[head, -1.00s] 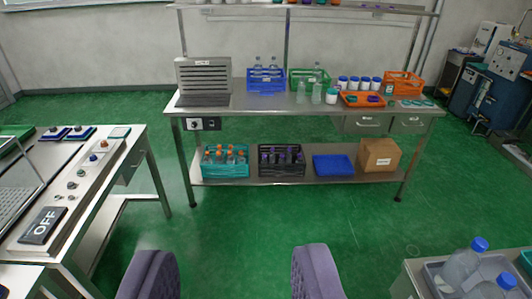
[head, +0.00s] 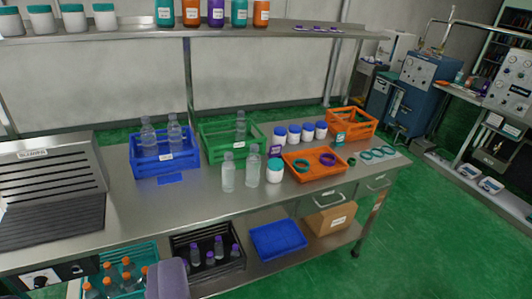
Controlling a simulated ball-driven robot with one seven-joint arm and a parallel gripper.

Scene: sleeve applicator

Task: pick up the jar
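Several white jars with blue lids stand in a row at the back of the steel bench, one of them a blue-lidded jar (head: 294,135). A white jar with a teal lid (head: 274,171) stands nearer, beside two clear bottles. More white teal-lidded jars (head: 74,20) stand on the upper shelf at left. I cannot tell which jar is meant. One purple-grey finger of my gripper (head: 168,281) shows at the bottom edge, in front of the lower shelf and well short of the jars. The other finger is not visible. Nothing is seen held.
The steel bench (head: 130,212) holds a blue crate (head: 160,163), a green crate (head: 222,150), an orange tray (head: 314,174) with rings, an orange crate (head: 350,124) and a grey vented unit (head: 48,200) at left. Clear bottles (head: 228,175) stand close to the teal-lidded jar. Green floor at right is open.

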